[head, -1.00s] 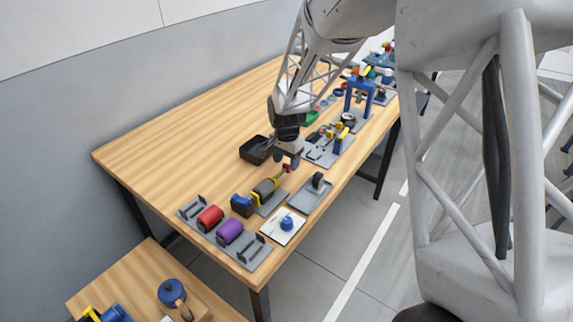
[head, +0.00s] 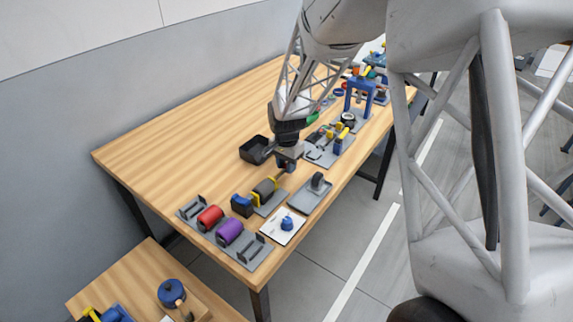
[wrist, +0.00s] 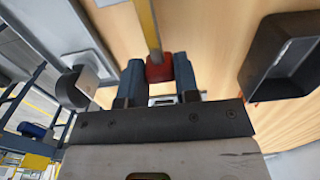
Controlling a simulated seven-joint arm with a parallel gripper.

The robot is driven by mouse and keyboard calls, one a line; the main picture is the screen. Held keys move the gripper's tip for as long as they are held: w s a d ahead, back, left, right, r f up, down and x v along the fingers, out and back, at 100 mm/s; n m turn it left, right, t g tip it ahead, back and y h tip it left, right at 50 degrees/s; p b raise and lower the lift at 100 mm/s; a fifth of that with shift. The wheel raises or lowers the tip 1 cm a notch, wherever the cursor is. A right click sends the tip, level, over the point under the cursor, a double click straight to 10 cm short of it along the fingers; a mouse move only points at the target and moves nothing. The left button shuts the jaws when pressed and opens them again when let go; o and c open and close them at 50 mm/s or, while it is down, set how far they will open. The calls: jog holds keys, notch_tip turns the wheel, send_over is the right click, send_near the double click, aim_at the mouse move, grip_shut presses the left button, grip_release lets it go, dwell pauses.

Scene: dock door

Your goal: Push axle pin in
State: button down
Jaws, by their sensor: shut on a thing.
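The axle pin's red head (wrist: 159,67) sits between the two blue-grey fingers of my gripper (wrist: 160,82) in the wrist view. A yellowish shaft runs from the head away from the gripper, toward the top of the picture. In the head view my gripper (head: 286,165) is low over the table, just behind the roller fixture; its fingers cover the red head there. The fixture holds a dark roller (head: 264,187) with a yellow bracket on a grey base (head: 272,203). How deep the pin sits in it cannot be told.
A black open bin (head: 253,150) stands left of my gripper. A red roller (head: 210,217), a purple roller (head: 230,232) and a white card with a blue knob (head: 287,224) are nearer. The table's left half is clear.

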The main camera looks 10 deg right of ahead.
aim_at(278, 175)
jog(key=shift+s+a, duration=1.6)
jog(key=c, duration=0.8)
grip_release()
jog(key=shift+c, duration=0.2)
jog(key=shift+r, duration=0.15)
jog(key=shift+r, duration=3.75)
